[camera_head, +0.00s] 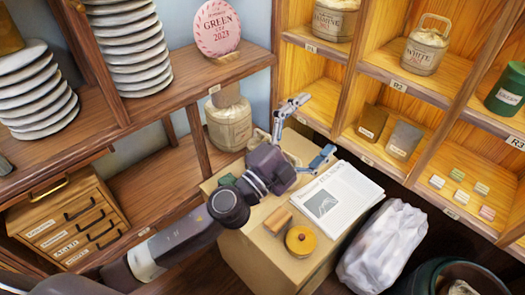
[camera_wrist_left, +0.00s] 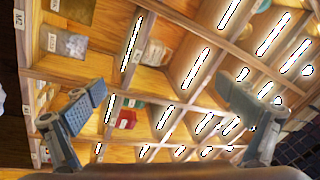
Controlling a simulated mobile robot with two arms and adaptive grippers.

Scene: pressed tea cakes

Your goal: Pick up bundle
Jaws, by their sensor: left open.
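I cannot tell for sure which thing is the bundle. A white crumpled wrapped bag (camera_head: 383,245) stands to the right of a pale wooden box-like table (camera_head: 262,262). A folded newspaper (camera_head: 345,195) lies on that table. My left gripper (camera_head: 311,128) is above the back of the table, behind the newspaper in the picture, with its two fingers spread wide and nothing between them. In the left wrist view, the open left gripper (camera_wrist_left: 166,100) faces the wooden shelves, with no object held. My right gripper is not in view.
A yellow round tin (camera_head: 300,241) and a wooden block (camera_head: 278,219) lie on the table. Stacks of pale discs (camera_head: 135,45) stand on the left shelf. Right-hand cubbies (camera_head: 345,85) hold sacks and packets. A dark bin (camera_head: 440,268) stands at lower right.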

